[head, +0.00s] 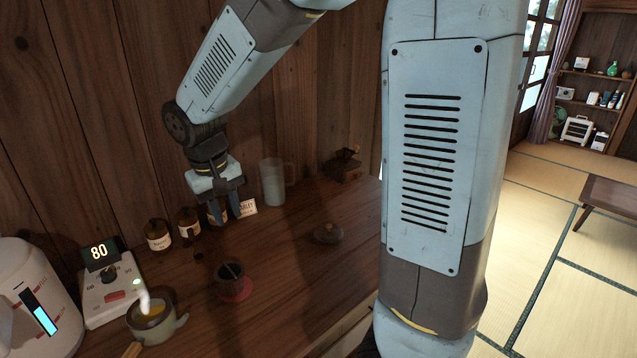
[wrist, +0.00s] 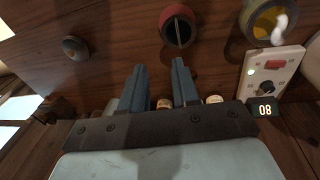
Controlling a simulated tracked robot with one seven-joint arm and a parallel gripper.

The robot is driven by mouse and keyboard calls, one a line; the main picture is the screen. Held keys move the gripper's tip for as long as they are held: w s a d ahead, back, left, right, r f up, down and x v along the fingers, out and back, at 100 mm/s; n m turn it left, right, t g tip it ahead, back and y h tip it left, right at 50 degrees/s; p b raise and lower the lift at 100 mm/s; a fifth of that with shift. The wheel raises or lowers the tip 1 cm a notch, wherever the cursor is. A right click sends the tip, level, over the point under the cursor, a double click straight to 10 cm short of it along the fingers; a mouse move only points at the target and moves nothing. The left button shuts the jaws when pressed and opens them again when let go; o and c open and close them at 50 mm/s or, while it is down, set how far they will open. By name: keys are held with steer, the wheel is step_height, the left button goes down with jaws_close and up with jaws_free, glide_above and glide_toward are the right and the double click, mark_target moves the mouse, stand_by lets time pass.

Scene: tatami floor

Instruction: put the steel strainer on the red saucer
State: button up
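The steel strainer (head: 231,271) looks like a small dark cylinder with a bar across its open top. It stands upright on the red saucer (head: 246,292), whose rim shows around its base. In the wrist view the strainer (wrist: 178,32) is at the top centre, with the red of the saucer (wrist: 166,11) around it. My gripper (head: 228,213) is raised over the back of the counter, behind and above the strainer, apart from it. In the wrist view my gripper (wrist: 158,68) has its two fingers spread with nothing held between them.
A steaming pot (head: 155,322) stands left of the saucer, beside a control box (head: 108,298) showing 80 and a white kettle (head: 38,300). Brown bottles (head: 158,235) line the wall near a clear jug (head: 273,182). A round lid (head: 328,234) lies right; counter between is clear.

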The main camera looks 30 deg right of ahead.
steer(key=s+d+r+m+t, duration=0.1)
steer(key=s+d+r+t, duration=0.1)
steer(key=s+d+r, duration=0.3)
steer(key=s+d+r+m+t+y, duration=0.1)
steer(key=s+d+r+t, duration=0.1)
steer(key=s+d+r, duration=0.4)
steer(key=s+d, duration=0.4)
steer(key=s, duration=0.1)
steer(key=shift+s+d+m+t, duration=0.15)
steer(key=shift+d+m+t, duration=0.1)
steer(key=shift+m+t, duration=0.05)
steer(key=shift+r, duration=0.1)
stand_by(0.4)
